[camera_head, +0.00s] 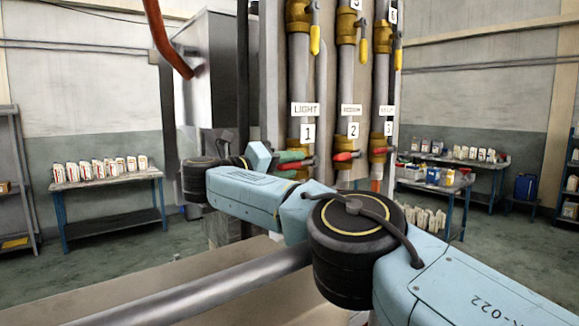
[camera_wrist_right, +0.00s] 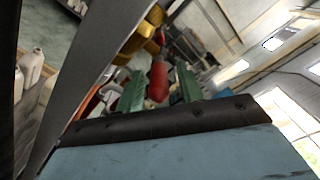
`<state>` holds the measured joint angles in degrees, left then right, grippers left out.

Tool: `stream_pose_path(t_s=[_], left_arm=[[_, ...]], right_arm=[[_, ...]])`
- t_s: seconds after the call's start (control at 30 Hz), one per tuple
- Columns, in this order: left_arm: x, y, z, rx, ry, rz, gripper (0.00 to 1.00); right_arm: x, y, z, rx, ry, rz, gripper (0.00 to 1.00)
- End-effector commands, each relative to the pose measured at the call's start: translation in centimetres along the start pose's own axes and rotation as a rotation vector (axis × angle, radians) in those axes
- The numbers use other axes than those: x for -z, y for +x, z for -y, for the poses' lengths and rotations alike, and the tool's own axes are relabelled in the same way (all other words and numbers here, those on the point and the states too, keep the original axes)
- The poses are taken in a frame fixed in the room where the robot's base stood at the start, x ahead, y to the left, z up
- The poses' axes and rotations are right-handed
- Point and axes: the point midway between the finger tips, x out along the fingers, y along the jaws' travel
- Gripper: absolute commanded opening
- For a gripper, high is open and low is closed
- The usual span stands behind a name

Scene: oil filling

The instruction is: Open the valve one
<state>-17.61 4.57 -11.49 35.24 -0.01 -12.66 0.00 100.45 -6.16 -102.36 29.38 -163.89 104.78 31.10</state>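Valve one is on the left pipe, labelled "LIGHT" and "1" (camera_head: 307,133). Its red lever (camera_head: 299,164) points left from the pipe, roughly level, partly hidden by my right gripper. My right gripper (camera_head: 290,160) has green fingers and is at this lever. In the right wrist view, the red lever (camera_wrist_right: 158,80) lies between the two green fingers, which stand apart with a gap visible on each side. The gripper is open around the lever. My left gripper is not in view.
Pipes "2" (camera_head: 353,130) and "3" (camera_head: 388,128) stand close to the right, with red levers below and yellow-handled valves above. An orange-red hose (camera_head: 165,40) hangs at upper left. Tables with bottles (camera_head: 108,183) stand farther back on both sides.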

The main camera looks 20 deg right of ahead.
Motion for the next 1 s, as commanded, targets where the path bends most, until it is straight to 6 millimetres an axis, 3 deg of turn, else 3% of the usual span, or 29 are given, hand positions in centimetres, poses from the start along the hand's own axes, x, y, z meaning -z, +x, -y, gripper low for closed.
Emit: stream_pose_path(t_s=[0.03,0.27,0.57,1.0], left_arm=[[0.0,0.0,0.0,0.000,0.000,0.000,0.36],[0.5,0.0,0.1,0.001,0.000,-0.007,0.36],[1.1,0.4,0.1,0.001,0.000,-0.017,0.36],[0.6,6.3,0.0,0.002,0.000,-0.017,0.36]], right_arm=[[0.0,0.0,0.0,0.000,0.000,0.000,0.30],[0.0,0.0,0.0,0.000,0.000,-0.001,0.00],[0.1,0.0,-0.1,0.009,0.001,0.006,0.00],[1.3,0.2,-2.0,0.205,0.002,0.136,0.00]])
